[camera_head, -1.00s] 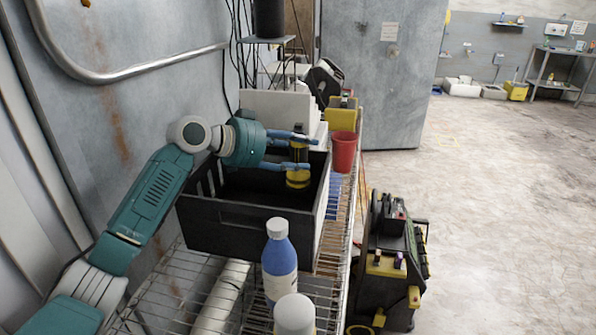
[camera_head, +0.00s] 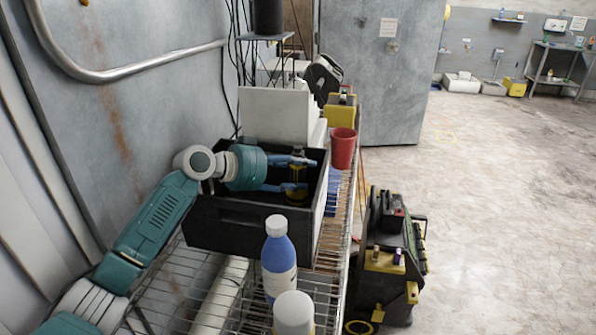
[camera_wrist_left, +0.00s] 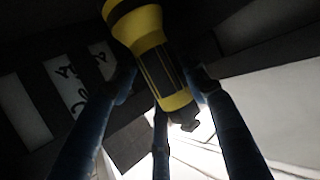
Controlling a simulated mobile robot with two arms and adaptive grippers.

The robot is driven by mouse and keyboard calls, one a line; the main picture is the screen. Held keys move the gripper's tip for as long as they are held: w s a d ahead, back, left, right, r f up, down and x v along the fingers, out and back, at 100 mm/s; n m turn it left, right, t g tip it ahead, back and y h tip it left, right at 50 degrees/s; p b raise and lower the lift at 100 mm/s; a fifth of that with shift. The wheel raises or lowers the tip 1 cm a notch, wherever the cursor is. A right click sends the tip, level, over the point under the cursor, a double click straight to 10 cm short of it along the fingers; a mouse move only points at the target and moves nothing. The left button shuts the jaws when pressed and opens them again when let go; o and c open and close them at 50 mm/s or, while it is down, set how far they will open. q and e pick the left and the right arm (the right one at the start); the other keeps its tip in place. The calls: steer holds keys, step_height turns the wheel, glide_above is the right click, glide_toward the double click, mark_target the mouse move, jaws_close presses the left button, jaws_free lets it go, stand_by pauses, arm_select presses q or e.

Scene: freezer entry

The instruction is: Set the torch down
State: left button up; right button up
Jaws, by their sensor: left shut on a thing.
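The yellow and black torch (camera_wrist_left: 158,60) is held between the blue fingers of my left gripper (camera_head: 300,172). In the head view the torch (camera_head: 297,182) looks roughly upright and is inside the black crate (camera_head: 235,228), below its rim. Shadow hides its lower end, so I cannot tell whether it touches the crate floor. My left gripper reaches over the crate's left side and is shut on the torch. My right gripper is not in view.
The crate stands on a wire shelf (camera_head: 185,285). A blue bottle (camera_head: 279,255) and a white-capped bottle (camera_head: 294,312) stand in front. A red cup (camera_head: 343,148) is to the right, and white boxes (camera_head: 275,115) are behind. A black and yellow cart (camera_head: 388,270) stands on the floor.

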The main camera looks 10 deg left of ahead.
arm_select(q)
steer(key=shift+f, duration=0.3)
steer(key=o, duration=1.4)
steer(key=shift+c, duration=0.2)
steer(key=shift+r, duration=0.3)
steer(key=shift+r+p, duration=0.55)
steer(key=shift+r, duration=0.05)
steer(key=shift+s+a+f+b, duration=0.2)
steer(key=shift+s+a+b, duration=0.15)
steer(key=shift+a+b, duration=0.2)
steer(key=b+v, duration=0.1)
steer(key=v, duration=0.4)
steer(key=shift+s+a+r, duration=0.1)
steer(key=shift+s+r, duration=0.05)
steer(key=shift+s, duration=0.1)
steer(key=shift+s+a+r+b, duration=0.15)
steer(key=shift+s+r+b, duration=0.05)
steer(key=shift+r+b, duration=0.1)
